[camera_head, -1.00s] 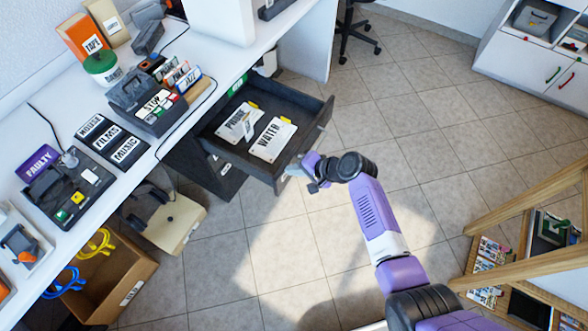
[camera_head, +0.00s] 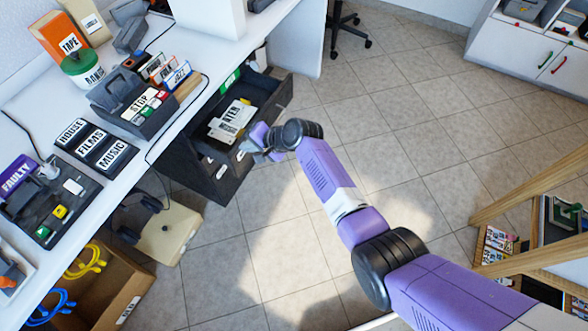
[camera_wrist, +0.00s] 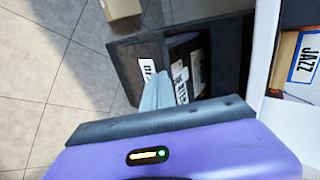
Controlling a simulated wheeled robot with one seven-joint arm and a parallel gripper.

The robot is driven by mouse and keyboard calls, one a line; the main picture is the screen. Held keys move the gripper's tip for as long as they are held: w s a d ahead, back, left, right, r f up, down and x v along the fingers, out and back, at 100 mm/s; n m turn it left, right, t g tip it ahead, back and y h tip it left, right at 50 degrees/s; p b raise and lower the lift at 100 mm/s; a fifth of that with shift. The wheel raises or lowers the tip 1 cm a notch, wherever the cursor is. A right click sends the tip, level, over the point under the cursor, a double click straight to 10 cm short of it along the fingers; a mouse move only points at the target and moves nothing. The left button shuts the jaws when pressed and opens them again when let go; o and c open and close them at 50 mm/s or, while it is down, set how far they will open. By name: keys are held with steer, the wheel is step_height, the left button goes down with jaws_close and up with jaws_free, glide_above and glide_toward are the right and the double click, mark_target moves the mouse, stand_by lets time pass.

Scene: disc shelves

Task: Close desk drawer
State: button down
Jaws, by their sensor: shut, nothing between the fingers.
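My gripper (camera_head: 250,153) is shut and empty at the drawer's front panel. In the wrist view my gripper's fingers (camera_wrist: 157,92) reach to the drawer front (camera_wrist: 140,65); I cannot tell if they touch it. My purple arm comes in from the lower right.
The white desk (camera_head: 185,50) holds a sorting box, label blocks and devices. Below it are a beige case (camera_head: 168,235) and a cardboard box (camera_head: 110,290). A wooden frame (camera_head: 530,190) stands at right. The tiled floor (camera_head: 400,110) between is clear.

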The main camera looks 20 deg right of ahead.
steer(key=w+a+b, duration=0.8)
steer(key=shift+w+a, duration=0.2)
stand_by(0.4)
